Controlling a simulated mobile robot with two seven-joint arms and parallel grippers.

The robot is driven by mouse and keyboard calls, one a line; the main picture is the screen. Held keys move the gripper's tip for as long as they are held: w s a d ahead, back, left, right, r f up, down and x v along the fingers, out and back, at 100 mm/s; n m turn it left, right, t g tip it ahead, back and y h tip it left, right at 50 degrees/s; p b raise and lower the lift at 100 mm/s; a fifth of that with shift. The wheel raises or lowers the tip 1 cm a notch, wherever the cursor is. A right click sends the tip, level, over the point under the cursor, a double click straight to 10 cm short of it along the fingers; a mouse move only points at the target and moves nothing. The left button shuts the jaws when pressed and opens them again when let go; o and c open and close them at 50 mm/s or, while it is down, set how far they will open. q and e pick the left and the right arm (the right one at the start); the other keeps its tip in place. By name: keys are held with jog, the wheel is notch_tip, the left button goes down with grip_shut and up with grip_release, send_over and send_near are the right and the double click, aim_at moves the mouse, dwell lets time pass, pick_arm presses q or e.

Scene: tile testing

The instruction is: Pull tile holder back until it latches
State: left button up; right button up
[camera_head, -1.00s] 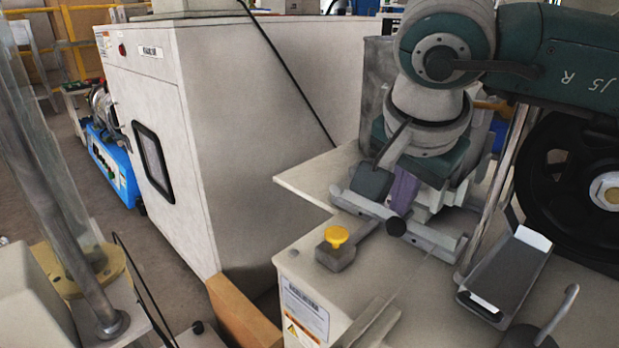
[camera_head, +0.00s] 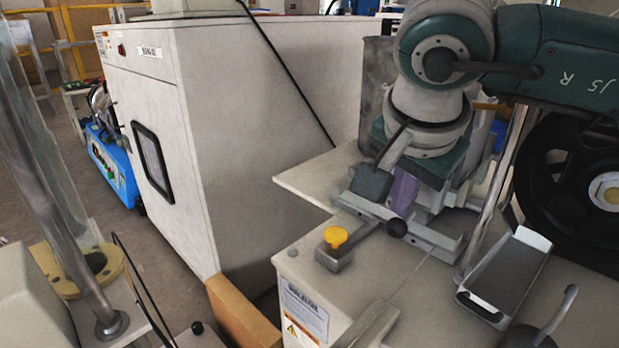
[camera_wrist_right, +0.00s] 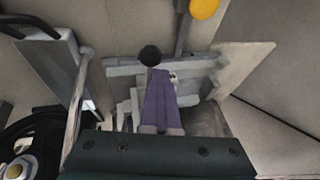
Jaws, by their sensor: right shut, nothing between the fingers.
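The tile holder (camera_head: 433,238) is a grey metal bar frame on the light grey machine top, right of centre in the head view. It also shows in the right wrist view (camera_wrist_right: 195,65). A black round knob (camera_head: 397,228) sits on its near side, and it shows in the right wrist view (camera_wrist_right: 150,56). My right gripper (camera_head: 403,192) has purple fingers, shut and empty, pointing down at the holder just behind the knob. In the right wrist view the fingers (camera_wrist_right: 160,100) reach close to the knob; whether they touch it I cannot tell. My left gripper is not in view.
A yellow knob (camera_head: 336,237) on a grey block stands left of the holder. A grey tray (camera_head: 505,275) lies to the right, near a black wheel (camera_head: 575,190). A tall white cabinet (camera_head: 240,130) stands at the left.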

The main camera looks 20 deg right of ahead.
jog(key=shift+o, duration=0.7)
jog(key=shift+s+d+f, duration=0.15)
jog(key=shift+s+f, duration=0.15)
jog(key=shift+f, duration=0.2)
jog(key=shift+s+d+f, duration=0.1)
jog(key=shift+s+f, duration=0.15)
jog(key=shift+f, duration=0.25)
jog(key=o, duration=0.3)
jog(key=shift+s+d, duration=0.2)
jog(key=shift+s, duration=0.1)
jog(key=shift+o, duration=1.2)
jog(key=shift+r, duration=0.1)
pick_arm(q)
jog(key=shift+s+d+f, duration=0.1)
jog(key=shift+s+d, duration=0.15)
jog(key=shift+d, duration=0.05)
pick_arm(e)
jog(key=shift+a, duration=0.1)
jog(key=shift+w+r, duration=0.1)
jog(key=shift+r, duration=0.05)
